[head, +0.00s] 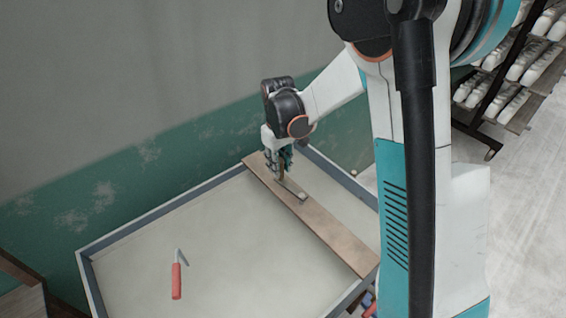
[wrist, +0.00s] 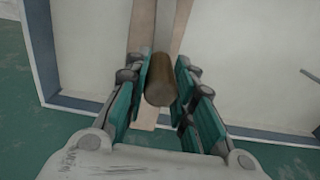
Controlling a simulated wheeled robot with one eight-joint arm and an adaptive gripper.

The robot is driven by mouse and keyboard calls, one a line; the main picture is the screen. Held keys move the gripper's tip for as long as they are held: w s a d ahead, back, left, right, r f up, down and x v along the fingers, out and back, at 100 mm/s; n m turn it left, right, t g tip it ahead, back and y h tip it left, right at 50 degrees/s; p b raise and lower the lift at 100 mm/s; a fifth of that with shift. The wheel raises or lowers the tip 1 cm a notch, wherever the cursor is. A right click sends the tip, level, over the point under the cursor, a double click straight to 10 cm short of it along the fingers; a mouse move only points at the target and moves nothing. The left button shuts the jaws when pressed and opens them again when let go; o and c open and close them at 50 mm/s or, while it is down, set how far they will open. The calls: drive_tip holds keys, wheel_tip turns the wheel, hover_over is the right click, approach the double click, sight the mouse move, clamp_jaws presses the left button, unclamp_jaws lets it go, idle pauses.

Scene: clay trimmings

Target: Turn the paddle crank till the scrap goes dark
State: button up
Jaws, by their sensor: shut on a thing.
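A wooden plank (head: 335,240) lies across a wide tray with a blue-grey rim (head: 150,232). A flat crank arm (head: 294,190) lies along the plank, with a small pale knob at its near end. My gripper (head: 281,172) is at the crank's far end. In the wrist view my gripper (wrist: 161,88) is shut around the brown cylindrical crank handle (wrist: 160,82), one teal finger on each side. The tray's inside (head: 250,250) is an even pale grey-beige; no dark patch shows. No paddle is visible.
A red-handled tool (head: 176,281) lies in the tray's left part. A green and grey wall (head: 120,180) stands close behind the tray. Shelves with pale items (head: 515,70) are at the upper right. My arm hides part of the tray's right side.

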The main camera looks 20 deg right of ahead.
drive_tip(key=shift+s+a, duration=1.3)
drive_tip(key=shift+a, duration=0.1)
drive_tip(key=shift+s+a, duration=0.2)
drive_tip(key=shift+s, duration=0.1)
drive_tip(key=shift+s+a+b, duration=0.2)
drive_tip(key=shift+s+a, duration=0.15)
drive_tip(key=shift+s, duration=0.4)
drive_tip(key=shift+s+a+b, duration=0.15)
drive_tip(key=shift+s+a, duration=0.15)
drive_tip(key=shift+s, duration=0.45)
drive_tip(key=shift+s+a, duration=0.1)
drive_tip(key=shift+s, duration=1.85)
